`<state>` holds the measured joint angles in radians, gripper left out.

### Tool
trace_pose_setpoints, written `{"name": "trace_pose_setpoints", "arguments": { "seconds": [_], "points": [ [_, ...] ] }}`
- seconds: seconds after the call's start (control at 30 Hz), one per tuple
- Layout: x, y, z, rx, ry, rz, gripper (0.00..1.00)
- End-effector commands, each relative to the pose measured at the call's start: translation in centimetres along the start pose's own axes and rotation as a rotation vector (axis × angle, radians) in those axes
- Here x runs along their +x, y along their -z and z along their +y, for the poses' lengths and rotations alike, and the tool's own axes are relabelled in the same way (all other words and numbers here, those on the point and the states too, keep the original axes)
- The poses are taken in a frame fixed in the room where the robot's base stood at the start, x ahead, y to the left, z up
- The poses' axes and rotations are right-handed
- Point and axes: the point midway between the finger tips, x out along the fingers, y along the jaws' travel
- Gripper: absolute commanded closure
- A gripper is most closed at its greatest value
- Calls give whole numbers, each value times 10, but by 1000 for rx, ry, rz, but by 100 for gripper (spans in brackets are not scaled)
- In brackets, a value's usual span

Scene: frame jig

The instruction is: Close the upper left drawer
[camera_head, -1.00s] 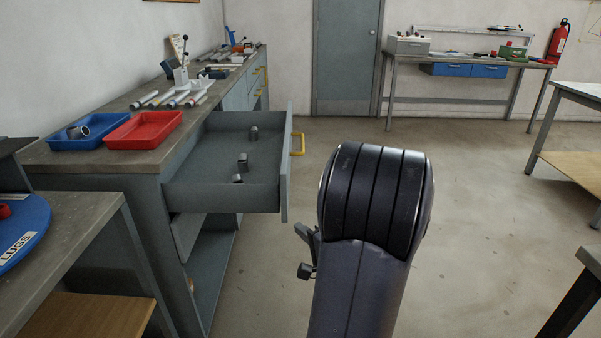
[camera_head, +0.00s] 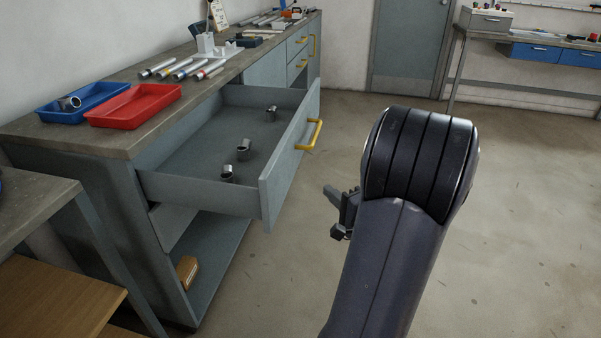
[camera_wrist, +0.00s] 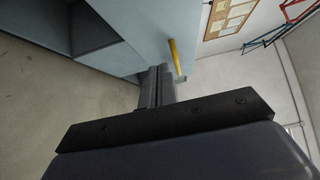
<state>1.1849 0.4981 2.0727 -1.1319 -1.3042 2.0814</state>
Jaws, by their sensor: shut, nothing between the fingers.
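The upper left drawer (camera_head: 282,172) of the grey workbench is pulled far out. Its front carries a yellow handle (camera_head: 314,134), and several short metal pipe pieces (camera_head: 243,150) lie inside. My gripper (camera_head: 332,194) is to the right of the drawer front, in front of it and apart from it in the head view; my arm hides part of it. In the wrist view my gripper's fingers (camera_wrist: 157,84) are together and empty, pointing toward the grey drawer front (camera_wrist: 125,28) and its yellow handle (camera_wrist: 175,57). The exact gap to the front cannot be told.
A blue tray (camera_head: 60,116) and a red tray (camera_head: 150,120) stand on the workbench top (camera_head: 30,130) above the drawer. A brown block (camera_head: 187,272) lies on the open shelf below. A side table (camera_head: 35,200) stands at the left. The floor right of the drawer is clear.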

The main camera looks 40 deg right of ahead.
Motion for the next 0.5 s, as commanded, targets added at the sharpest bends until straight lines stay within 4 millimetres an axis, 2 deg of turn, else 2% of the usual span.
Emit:
{"name": "trace_pose_setpoints", "arguments": {
  "seconds": [0.43,0.5],
  "points": [
    [89,-2,3,0,2,-5,100],
    [95,-10,2,0,2,-5,100]
  ]
}}
